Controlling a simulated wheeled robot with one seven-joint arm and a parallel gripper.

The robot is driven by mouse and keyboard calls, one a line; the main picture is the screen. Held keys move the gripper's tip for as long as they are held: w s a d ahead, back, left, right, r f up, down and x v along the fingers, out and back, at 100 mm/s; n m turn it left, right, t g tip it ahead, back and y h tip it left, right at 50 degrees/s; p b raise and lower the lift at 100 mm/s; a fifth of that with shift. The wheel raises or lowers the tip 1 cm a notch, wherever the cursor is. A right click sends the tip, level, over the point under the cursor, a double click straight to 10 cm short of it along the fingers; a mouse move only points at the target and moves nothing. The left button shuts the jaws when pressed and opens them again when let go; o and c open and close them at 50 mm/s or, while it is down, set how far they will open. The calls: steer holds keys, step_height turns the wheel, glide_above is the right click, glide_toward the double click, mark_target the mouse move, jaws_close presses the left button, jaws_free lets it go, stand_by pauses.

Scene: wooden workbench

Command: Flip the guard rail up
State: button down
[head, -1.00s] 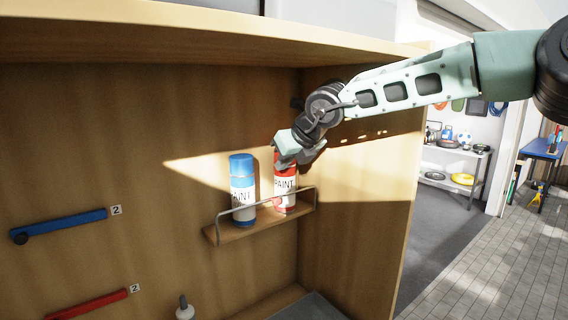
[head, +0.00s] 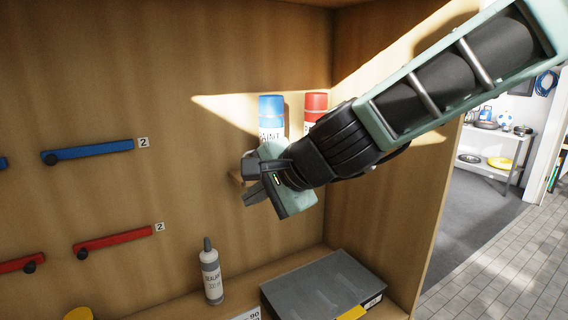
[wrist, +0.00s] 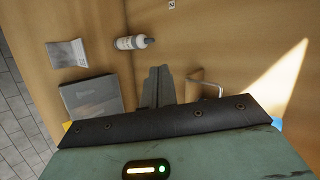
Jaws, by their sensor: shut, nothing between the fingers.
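The guard rail is a thin bent metal bar on a small wooden shelf. In the head view my arm and gripper hide it, and only a bit of the shelf edge (head: 236,178) shows. In the wrist view part of the rail (wrist: 207,84) shows just right of my fingers. My gripper (head: 250,182) is shut and empty, in front of the shelf's left end. Its fingers (wrist: 158,72) also show in the wrist view, apart from the visible rail part. I cannot tell the rail's exact angle.
A blue paint can (head: 271,110) and a red paint can (head: 316,105) stand on the shelf behind my gripper. Below are a sealant bottle (head: 211,275) and a grey case (head: 322,287). Blue (head: 95,150) and red (head: 112,240) bars are on the back panel at left.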

steer(key=s+d+f+n+g+h+b, duration=0.1)
steer(key=s+d+f+n+g+b, duration=0.2)
steer(key=s+f+n, duration=0.55)
steer(key=s+d+f+n+g+h+b, duration=0.3)
steer(key=s+d+f+n+h+b, duration=0.2)
steer(key=s+d+f, duration=0.7)
steer(key=s+d+n+h, duration=0.1)
steer(key=s+d+n, duration=0.1)
steer(key=s+d, duration=0.2)
steer(key=shift+f+n+h, duration=0.35)
steer(key=shift+f+h, duration=0.05)
steer(key=shift+d, duration=0.1)
